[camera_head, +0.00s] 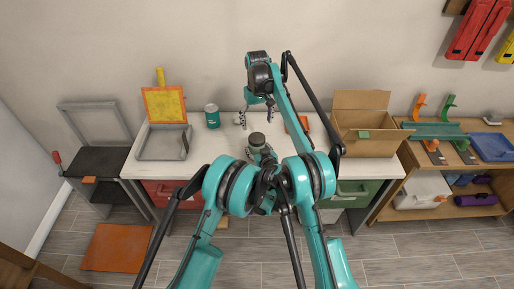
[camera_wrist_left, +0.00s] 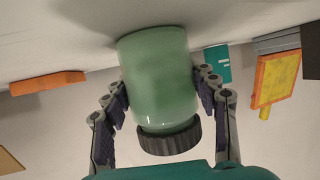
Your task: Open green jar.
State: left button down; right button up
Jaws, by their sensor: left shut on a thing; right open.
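The green jar (camera_wrist_left: 158,75) has a dark ribbed lid (camera_wrist_left: 168,140), which is on it. The wrist picture is upside down, so the lid appears at the bottom. In the head view the dark lid (camera_head: 257,139) shows near the middle of the white table. My left gripper (camera_wrist_left: 160,100) is shut on the jar's body, one finger on each side; in the head view my arms mostly hide it. The jar's base is at or close to the tabletop; I cannot tell if it touches. My right gripper (camera_head: 256,116) is open and empty, behind and above the jar.
On the white table (camera_head: 188,165) stand a teal can (camera_head: 212,117), a grey tray with a yellow panel (camera_head: 164,104), an orange block (camera_head: 303,124) and an open cardboard box (camera_head: 368,143). A wooden shelf (camera_head: 450,212) stands right. An orange mat (camera_head: 117,247) lies on the floor.

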aim_at(257, 138)
jog(key=m, duration=0.7)
jog(key=shift+m, duration=0.3)
jog(key=m, duration=0.4)
jog(key=shift+m, duration=0.3)
jog(key=m, duration=0.5)
jog(key=shift+f+m, duration=0.4)
jog(key=shift+f, duration=0.1)
notch_tip(257, 138, down, 7)
